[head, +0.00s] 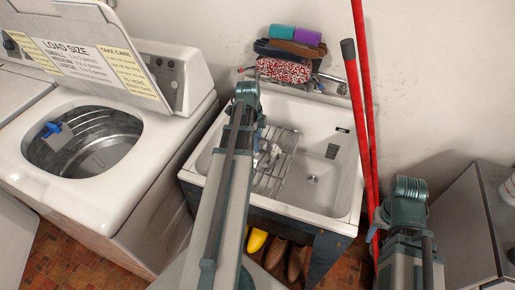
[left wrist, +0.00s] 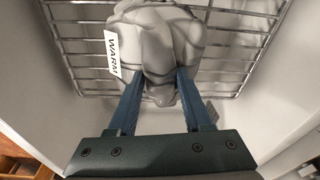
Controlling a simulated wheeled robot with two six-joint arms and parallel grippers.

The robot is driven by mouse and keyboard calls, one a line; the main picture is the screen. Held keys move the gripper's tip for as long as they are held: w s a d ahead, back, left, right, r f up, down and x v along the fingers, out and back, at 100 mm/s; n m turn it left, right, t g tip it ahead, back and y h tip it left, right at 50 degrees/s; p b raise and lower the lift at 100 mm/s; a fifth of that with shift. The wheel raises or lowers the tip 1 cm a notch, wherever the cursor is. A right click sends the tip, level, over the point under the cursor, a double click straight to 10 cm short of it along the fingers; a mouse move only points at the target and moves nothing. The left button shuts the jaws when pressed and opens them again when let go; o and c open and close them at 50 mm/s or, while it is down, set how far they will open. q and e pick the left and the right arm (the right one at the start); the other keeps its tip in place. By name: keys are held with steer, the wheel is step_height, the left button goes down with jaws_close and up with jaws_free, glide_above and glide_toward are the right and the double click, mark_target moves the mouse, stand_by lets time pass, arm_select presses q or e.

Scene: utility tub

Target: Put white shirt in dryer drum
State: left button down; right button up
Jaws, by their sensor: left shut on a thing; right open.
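The white shirt (left wrist: 165,35) is a crumpled bundle on a wire rack (left wrist: 240,75) in the utility tub. In the left wrist view my left gripper (left wrist: 160,82) is shut on the near part of the shirt, its blue fingers on either side. In the head view the shirt (head: 264,160) shows partly beside my left arm, which hides some of it. I cannot tell whether this is the dryer.
The tub (head: 345,190) has free room right of the rack. Folded cloths (head: 290,50) are stacked behind it. Red poles (head: 362,110) lean at its right. Shoes (head: 277,252) are below. A blue-and-grey item (head: 55,131) shows in the drum. A grey cabinet (head: 462,215) stands right.

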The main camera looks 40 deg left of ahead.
arm_select(q)
step_height(320, 180, down, 3)
steer(key=shift+r+b, duration=0.2)
steer(key=shift+b, duration=0.6)
steer(key=shift+r, duration=0.15)
arm_select(e)
step_height(320, 180, down, 2)
steer(key=shift+f, duration=0.15)
arm_select(q)
steer(key=shift+c, duration=1.6)
jaws_free()
steer(key=r+p, duration=0.8)
steer(key=s+a+r+p, duration=0.1)
steer(key=r+p, duration=0.3)
steer(key=shift+a, duration=0.1)
arm_select(e)
step_height(320, 180, up, 12)
